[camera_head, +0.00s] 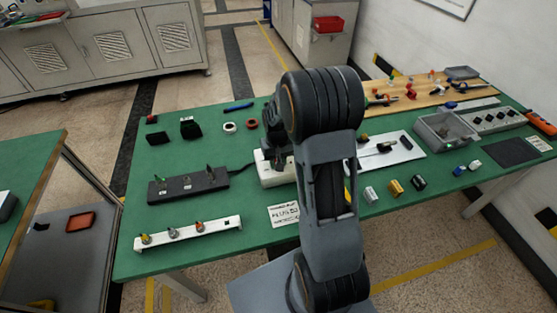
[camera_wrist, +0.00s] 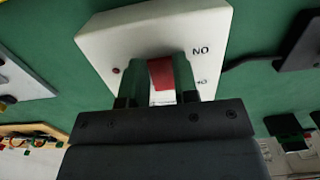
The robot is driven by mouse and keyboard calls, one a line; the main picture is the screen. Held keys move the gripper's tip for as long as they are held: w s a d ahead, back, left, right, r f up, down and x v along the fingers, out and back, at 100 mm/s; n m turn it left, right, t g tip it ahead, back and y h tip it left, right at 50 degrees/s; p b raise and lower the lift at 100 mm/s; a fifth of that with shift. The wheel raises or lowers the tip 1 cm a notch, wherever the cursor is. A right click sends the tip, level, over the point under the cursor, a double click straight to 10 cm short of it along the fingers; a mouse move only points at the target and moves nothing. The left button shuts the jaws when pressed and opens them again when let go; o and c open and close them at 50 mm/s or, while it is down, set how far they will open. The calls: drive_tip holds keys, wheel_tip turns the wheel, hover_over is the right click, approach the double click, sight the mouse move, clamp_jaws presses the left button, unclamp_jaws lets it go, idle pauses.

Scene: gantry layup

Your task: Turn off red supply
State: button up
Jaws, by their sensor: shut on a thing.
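The red supply switch is a white box (camera_wrist: 112,42) with a red lever (camera_wrist: 160,72) on its face. Beside the lever are letters that look like "NO" in this view and a small dark red dot. My gripper (camera_wrist: 160,97) is at the box with its fingers shut on the red lever. Part of the lever is hidden between the fingers. In the head view the white box (camera_head: 272,176) sits on the green table, mostly hidden behind my arm.
A dark strip with upright green parts (camera_head: 188,186) lies left of the box, with a cable running to it. A white rail with knobs (camera_head: 190,234) is in front. Right of my arm are a white board (camera_head: 408,154), small cylinders and a grey bin (camera_head: 440,128).

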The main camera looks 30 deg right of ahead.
drive_tip(key=shift+w+r+g+p, duration=0.15)
drive_tip(key=shift+w+g+p, duration=0.15)
drive_tip(key=shift+g+p, duration=0.75)
drive_tip(key=o, duration=0.9)
drive_tip(key=v, duration=0.4)
drive_tip(key=b+v, duration=0.1)
drive_tip(key=v, duration=0.8)
drive_tip(key=shift+w+d+r, duration=0.2)
drive_tip(key=shift+d+r, duration=0.1)
drive_tip(key=shift+r, duration=0.05)
